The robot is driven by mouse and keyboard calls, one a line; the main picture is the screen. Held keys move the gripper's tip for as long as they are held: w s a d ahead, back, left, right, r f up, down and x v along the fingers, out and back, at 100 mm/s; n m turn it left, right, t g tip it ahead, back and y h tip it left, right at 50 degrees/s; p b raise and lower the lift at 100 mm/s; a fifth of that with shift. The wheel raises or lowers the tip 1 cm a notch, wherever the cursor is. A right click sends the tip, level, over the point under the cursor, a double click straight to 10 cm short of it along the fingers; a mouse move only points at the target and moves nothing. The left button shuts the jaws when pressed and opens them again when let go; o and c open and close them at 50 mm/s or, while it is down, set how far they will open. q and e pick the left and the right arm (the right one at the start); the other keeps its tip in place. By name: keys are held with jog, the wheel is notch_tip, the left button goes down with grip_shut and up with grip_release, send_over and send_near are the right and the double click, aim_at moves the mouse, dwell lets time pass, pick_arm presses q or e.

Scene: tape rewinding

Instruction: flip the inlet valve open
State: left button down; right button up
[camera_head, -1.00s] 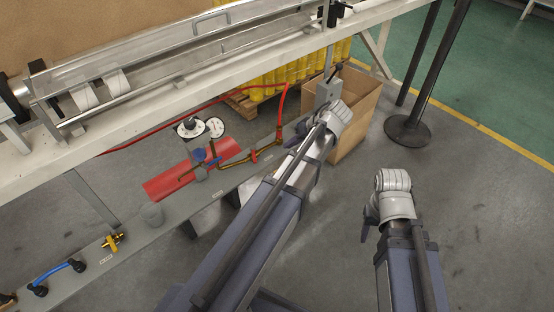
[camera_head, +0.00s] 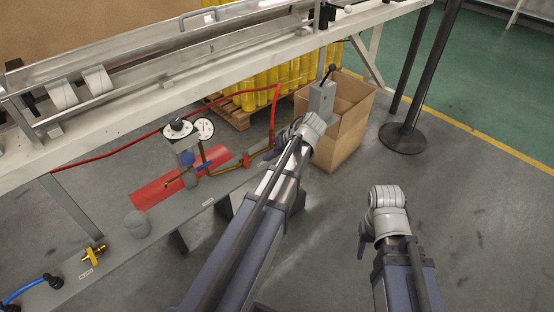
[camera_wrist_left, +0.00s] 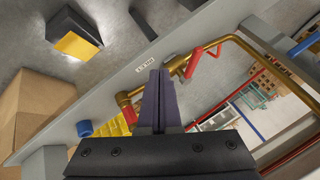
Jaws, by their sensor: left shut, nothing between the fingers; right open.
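A red-handled valve (camera_head: 247,160) sits on the brass pipe (camera_head: 225,166) along the grey shelf, below the red hose. In the left wrist view its red handle (camera_wrist_left: 193,64) slants beside the brass pipe (camera_wrist_left: 215,44), just right of and beyond my fingertips. My left gripper (camera_head: 270,154) is just right of the valve in the head view. In the left wrist view its dark fingers (camera_wrist_left: 158,84) are together and empty, with no clear contact with the handle. My right gripper (camera_head: 363,243) is open, low over bare floor; its fingers barely show.
A cardboard box (camera_head: 347,135) and a grey switch box (camera_head: 322,98) are behind my left wrist.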

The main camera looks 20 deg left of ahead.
aim_at(246, 159)
pick_arm(q)
jog(key=shift+s+a+f, duration=0.2)
jog(key=shift+s+a, duration=0.2)
jog(key=shift+a, duration=0.3)
jog(key=shift+s+a+f, duration=0.15)
jog(key=shift+s+a, duration=0.25)
jog(key=shift+a, duration=0.25)
jog(key=shift+s+a+f, duration=0.2)
jog(key=shift+s+a, duration=0.2)
jog(key=shift+a, duration=0.3)
pick_arm(e)
jog(key=shift+f, duration=0.5)
